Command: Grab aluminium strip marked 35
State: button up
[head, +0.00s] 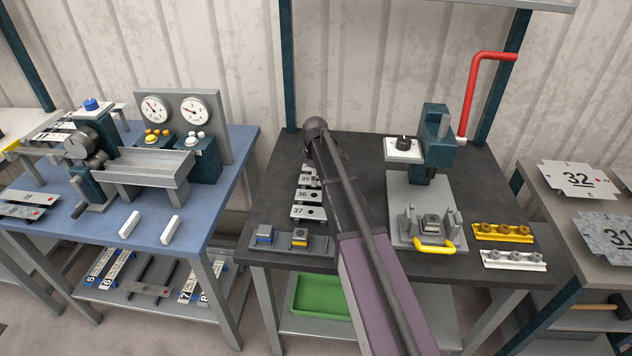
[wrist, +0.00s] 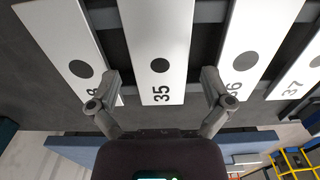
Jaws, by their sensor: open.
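The aluminium strip marked 35 (wrist: 158,40) is a pale flat bar with a dark round hole and black digits, in the middle of the wrist view. In the head view the strip marked 35 (head: 305,178) lies in a row on the dark bench, partly behind my arm. My gripper (wrist: 160,77) is open, with one finger on each side of the numbered end of strip 35. Nothing is held between the fingers. I cannot tell how high the fingers are above the strip.
Strip 36 (wrist: 260,40) lies close to the right of strip 35, its digits partly behind my right finger. Strip 37 (wrist: 300,75) is beyond it. Another strip (wrist: 65,50) lies left, its number partly covered. A red-handled press (head: 435,140) stands right on the dark bench.

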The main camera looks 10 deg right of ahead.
jog(key=shift+f, duration=0.25)
dwell(0.6)
jog(key=c, duration=1.1)
